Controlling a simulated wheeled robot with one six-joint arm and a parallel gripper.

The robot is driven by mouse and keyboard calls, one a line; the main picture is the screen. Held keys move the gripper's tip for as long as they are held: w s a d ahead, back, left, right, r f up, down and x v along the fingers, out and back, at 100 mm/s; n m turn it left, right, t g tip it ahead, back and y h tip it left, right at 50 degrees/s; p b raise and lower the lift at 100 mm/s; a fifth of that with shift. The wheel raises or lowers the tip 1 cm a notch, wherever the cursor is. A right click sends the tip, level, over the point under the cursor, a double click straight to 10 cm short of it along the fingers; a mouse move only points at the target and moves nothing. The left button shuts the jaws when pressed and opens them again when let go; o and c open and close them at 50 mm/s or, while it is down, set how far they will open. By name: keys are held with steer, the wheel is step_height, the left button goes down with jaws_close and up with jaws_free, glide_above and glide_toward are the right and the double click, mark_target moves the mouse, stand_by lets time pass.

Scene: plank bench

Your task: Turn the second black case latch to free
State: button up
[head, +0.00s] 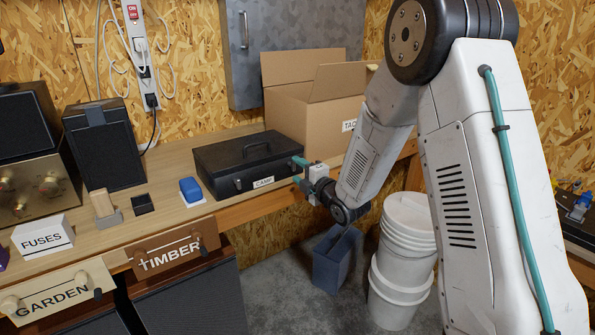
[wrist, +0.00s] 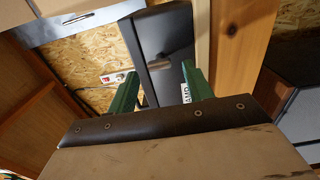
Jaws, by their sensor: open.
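The black case (head: 240,155), labelled CAMP (head: 263,183), lies closed on the bench with its handle folded on the lid. One small latch (head: 237,184) shows on its front, left of the label. The front's right end is partly hidden by my gripper (head: 296,171), so I cannot make out the second latch or its angle in the head view. My gripper's green fingers are spread apart at that right front corner, with nothing seen held. In the wrist view the black case (wrist: 168,85) shows beyond the open fingers (wrist: 160,75); contact cannot be told.
An open cardboard box (head: 315,105) stands behind the case. A blue object (head: 190,189) and a FUSES box (head: 42,237) are on the bench to the left. Below the bench edge are a grey-blue bin (head: 335,262) and white buckets (head: 402,265).

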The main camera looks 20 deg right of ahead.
steer(key=v, duration=0.6)
steer(key=shift+s, duration=0.2)
